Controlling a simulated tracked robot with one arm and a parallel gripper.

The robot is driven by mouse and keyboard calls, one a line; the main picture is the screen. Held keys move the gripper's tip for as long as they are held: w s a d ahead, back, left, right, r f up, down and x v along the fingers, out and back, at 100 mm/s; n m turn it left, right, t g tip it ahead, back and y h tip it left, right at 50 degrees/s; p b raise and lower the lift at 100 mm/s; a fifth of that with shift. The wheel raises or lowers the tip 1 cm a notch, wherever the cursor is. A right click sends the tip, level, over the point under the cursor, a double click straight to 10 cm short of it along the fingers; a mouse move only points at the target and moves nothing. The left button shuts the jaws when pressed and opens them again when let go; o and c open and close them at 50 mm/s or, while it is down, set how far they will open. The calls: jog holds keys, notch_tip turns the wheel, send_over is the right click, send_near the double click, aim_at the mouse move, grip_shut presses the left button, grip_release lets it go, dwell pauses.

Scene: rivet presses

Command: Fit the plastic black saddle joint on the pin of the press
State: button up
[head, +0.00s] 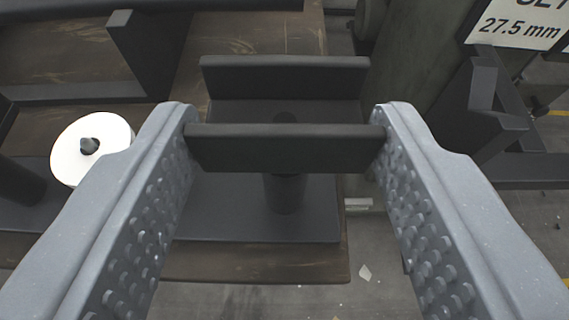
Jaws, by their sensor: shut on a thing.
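The black saddle joint (285,148) is a U-shaped channel with a near wall, a far wall and a flat floor with a dark round spot. My gripper (285,142) is shut on it, one fingertip at each end of the near wall. A dark round post (285,193) shows directly below the joint, above a dark plate. I cannot tell whether the post is part of the joint, touches it or stands apart. I cannot make out the pin of the press.
A dark plate (215,220) lies on a worn brown table (240,265). A white disc (72,165) with a dark peg tip is at left, near another post (18,183). A grey-green column (425,70), dark brackets (490,115) and a "27.5 mm" sign (520,27) are at right.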

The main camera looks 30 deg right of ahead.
jog(key=shift+f, duration=0.6)
jog(key=o, duration=0.9)
jog(key=shift+o, duration=0.2)
jog(key=shift+r, duration=0.2)
jog(key=v, duration=1.2)
jog(key=shift+r, duration=0.3)
